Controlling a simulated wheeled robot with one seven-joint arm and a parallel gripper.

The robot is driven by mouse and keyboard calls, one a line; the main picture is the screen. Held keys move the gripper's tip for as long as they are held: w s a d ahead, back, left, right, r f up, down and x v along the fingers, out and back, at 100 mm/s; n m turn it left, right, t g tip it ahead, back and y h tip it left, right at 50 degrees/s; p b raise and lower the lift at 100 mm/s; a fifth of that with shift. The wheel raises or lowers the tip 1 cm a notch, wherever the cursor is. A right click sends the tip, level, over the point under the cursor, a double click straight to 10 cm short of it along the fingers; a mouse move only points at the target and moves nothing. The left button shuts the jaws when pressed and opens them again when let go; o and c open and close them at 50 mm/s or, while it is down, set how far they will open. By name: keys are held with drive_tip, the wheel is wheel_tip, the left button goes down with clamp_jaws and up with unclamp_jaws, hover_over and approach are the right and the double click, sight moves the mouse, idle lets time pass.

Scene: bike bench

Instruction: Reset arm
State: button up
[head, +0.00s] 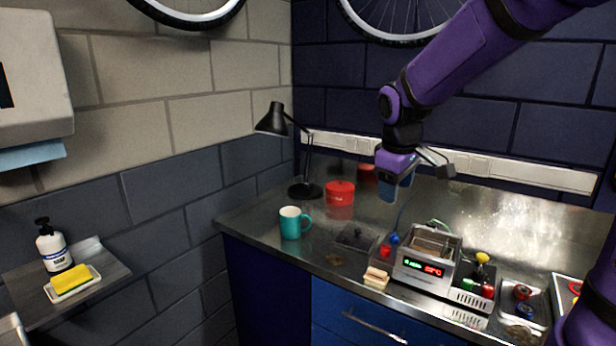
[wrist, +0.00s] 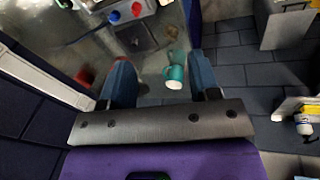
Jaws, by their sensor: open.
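My gripper (wrist: 158,88) is open and empty in the wrist view, its two blue fingers spread wide apart. In the head view my gripper (head: 394,187) hangs from the purple arm over the back of the metal bench, above the worktop. A teal mug (head: 293,222) stands on the worktop left of it. The mug also shows in the wrist view (wrist: 175,77), beyond and between the fingertips. Nothing is seen touching the fingers.
The steel worktop (head: 262,215) holds a black lamp (head: 305,188), a red round tin (head: 340,192), a digital-display device (head: 428,262), a sponge block (head: 376,277) and a parts tray (head: 523,303). A wall shelf (head: 104,270) at left carries a soap bottle (head: 53,247) and a yellow sponge (head: 71,278).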

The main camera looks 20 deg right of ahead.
drive_tip(key=s+a+r+m+t+y, duration=0.1)
drive_tip(key=s+a+r+m, duration=0.1)
drive_tip(key=s, duration=0.8)
drive_tip(key=s+a+r+m+t, duration=0.2)
drive_tip(key=s+a+r+m, duration=0.1)
drive_tip(key=s, duration=0.8)
drive_tip(key=shift+a+y, duration=0.4)
drive_tip(key=shift+a, duration=0.15)
